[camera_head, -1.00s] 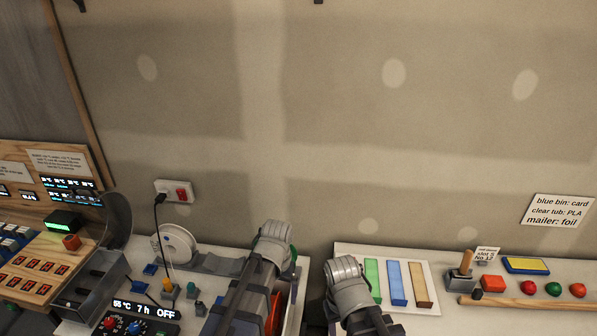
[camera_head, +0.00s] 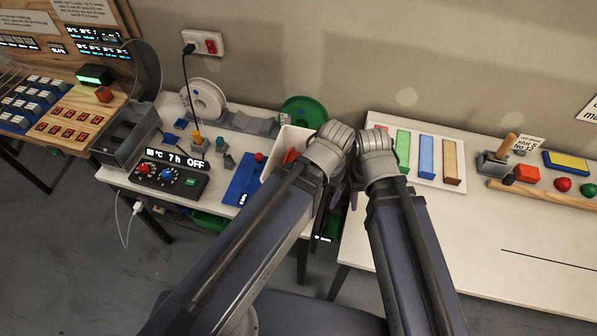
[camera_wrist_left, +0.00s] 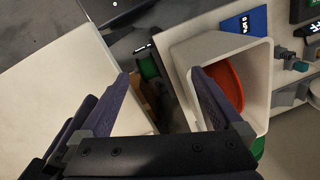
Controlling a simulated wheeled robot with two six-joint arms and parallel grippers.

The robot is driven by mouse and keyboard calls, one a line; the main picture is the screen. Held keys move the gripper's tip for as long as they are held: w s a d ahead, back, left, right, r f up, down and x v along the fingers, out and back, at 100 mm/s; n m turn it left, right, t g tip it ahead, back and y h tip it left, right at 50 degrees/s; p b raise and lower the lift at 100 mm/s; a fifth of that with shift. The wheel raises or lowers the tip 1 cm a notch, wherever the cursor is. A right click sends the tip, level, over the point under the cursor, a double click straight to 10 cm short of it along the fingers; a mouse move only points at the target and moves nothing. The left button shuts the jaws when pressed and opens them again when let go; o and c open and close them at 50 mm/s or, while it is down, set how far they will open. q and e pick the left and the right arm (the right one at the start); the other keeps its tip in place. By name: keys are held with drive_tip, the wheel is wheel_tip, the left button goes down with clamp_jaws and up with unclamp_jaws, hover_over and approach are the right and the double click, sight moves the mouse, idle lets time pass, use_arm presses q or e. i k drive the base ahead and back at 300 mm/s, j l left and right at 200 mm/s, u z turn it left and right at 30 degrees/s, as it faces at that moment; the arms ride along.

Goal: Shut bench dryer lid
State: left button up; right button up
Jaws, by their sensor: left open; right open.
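The bench dryer is a grey open-topped box (camera_head: 125,142) at the left of the head view. Its smoky clear lid (camera_head: 146,66) stands raised at the back right of the box. A control panel (camera_head: 178,175) in front reads 7 h OFF. My left gripper (camera_wrist_left: 165,90) is open and empty in the left wrist view, one finger overlapping a white bin in the picture. My right gripper (camera_head: 355,196) points down beside the left one, over the gap between the tables, its fingers partly hidden by the arms. Both are well right of the dryer.
The white bin (camera_wrist_left: 255,60) holds a red round thing. A white spool (camera_head: 204,98), a green spool (camera_head: 304,110) and small parts stand between the dryer and my arms. The right table (camera_head: 500,225) has a wide clear front.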

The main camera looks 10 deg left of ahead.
sight(134, 65)
drive_tip(key=l+u, duration=0.2)
drive_tip(key=u, duration=0.25)
drive_tip(key=k+l+u, duration=0.1)
drive_tip(key=u, duration=0.35)
drive_tip(key=k+l+u, duration=0.1)
drive_tip(key=u, duration=0.6)
drive_tip(key=i+j, duration=0.2)
drive_tip(key=i, duration=0.15)
